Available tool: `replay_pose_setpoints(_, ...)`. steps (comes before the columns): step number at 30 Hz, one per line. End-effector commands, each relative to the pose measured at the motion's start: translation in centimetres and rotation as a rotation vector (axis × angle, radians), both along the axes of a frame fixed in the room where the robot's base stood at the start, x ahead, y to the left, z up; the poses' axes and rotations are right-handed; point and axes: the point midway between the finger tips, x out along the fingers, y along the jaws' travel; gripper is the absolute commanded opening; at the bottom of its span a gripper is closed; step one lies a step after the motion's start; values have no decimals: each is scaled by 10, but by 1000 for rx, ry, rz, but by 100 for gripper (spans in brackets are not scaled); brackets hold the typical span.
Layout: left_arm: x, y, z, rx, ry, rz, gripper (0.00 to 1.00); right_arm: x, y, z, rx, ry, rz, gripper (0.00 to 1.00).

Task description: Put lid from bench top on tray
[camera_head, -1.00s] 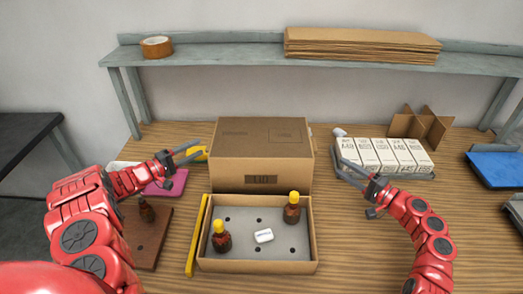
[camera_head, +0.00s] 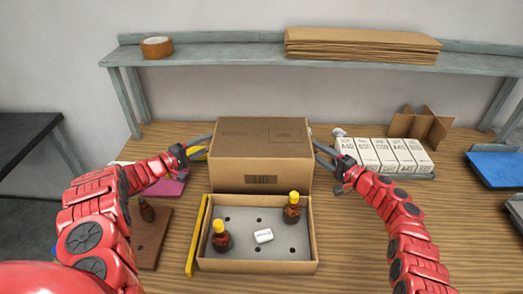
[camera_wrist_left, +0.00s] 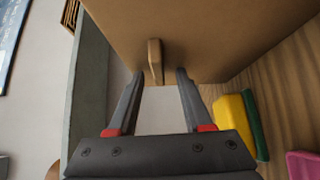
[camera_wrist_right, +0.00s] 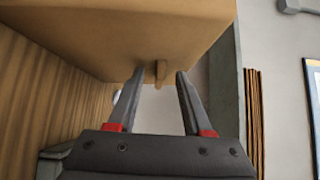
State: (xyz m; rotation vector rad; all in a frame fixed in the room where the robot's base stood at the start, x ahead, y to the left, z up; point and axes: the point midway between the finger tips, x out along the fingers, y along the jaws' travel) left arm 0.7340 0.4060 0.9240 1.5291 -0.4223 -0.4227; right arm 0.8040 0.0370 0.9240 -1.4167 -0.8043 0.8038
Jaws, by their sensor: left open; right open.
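The lid (camera_head: 262,155), a brown cardboard box shape with a dark label on its front, stands on the bench top behind the tray. The tray (camera_head: 312,240) is an open cardboard box with a grey holed insert, two yellow-capped brown bottles and a small white item. My left gripper (camera_head: 208,146) is open at the lid's left side; the left wrist view shows a side tab (camera_wrist_left: 154,62) between its fingers. My right gripper (camera_head: 317,147) is open at the lid's right side, with another tab (camera_wrist_right: 161,73) between its fingers. Whether any finger touches is unclear.
A yellow bar (camera_head: 198,235) lies along the tray's left side. A brown board (camera_head: 149,245) with a small bottle lies further left, near a pink item (camera_head: 168,187). White cartons (camera_head: 385,156) stand right of the lid. A shelf (camera_head: 230,62) runs behind.

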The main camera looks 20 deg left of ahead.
Motion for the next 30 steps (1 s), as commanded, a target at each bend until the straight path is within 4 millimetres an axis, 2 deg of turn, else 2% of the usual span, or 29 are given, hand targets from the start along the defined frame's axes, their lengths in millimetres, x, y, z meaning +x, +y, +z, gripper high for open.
replay_pose_setpoints(3,0,0,0,0,0,0,50,0,0,0,0,0,0,50)
replay_pose_setpoints(4,0,0,0,0,0,0,46,0,0,0,0,0,0,46)
replay_pose_setpoints(12,0,0,0,0,0,0,0,0,0,0,0,0,0,0)
replay_pose_setpoints(30,0,0,0,1,1,1,0,0,-1,0,-1,1,0,0)
